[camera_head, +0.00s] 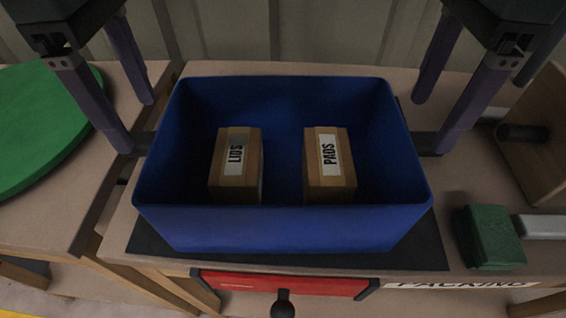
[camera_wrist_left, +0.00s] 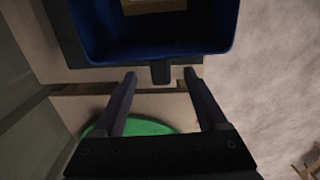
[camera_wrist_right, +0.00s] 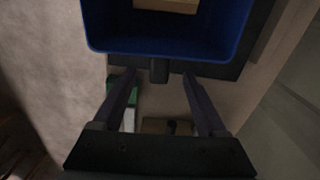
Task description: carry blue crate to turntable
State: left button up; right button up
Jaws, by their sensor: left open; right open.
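The blue crate (camera_head: 284,225) stands level on a dark mat (camera_head: 430,250) on the bench. It holds a box marked LIDS (camera_head: 235,165) and a box marked PADS (camera_head: 329,165). A dark handle sticks out on its left (camera_head: 144,142) and right (camera_head: 425,143). My left gripper (camera_head: 140,126) is open at the left handle; in the left wrist view (camera_wrist_left: 160,74) the handle lies between the fingertips, apart from both. My right gripper (camera_head: 430,126) is open around the right handle likewise, as the right wrist view shows (camera_wrist_right: 160,74). The green turntable (camera_head: 45,125) is at the left, partly cut off.
The turntable sits on a separate surface, with a gap before the bench. A green block (camera_head: 488,238) and a wooden holder (camera_head: 535,150) are right of the crate. A red drawer (camera_head: 285,284) with a dark knob is below the front edge. A corrugated wall (camera_head: 290,30) stands behind.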

aim_at(410, 155)
pick_arm(q)
notch_tip(410, 155, down, 9)
jog(key=shift+r, duration=0.2)
pick_arm(e)
notch_tip(410, 155, down, 9)
jog(key=shift+r, duration=0.2)
pick_arm(q)
grip_shut()
pick_arm(e)
grip_shut()
pick_arm(q)
jog(key=shift+r, duration=0.1)
pick_arm(e)
jog(key=shift+r, duration=0.15)
dwell(0.5)
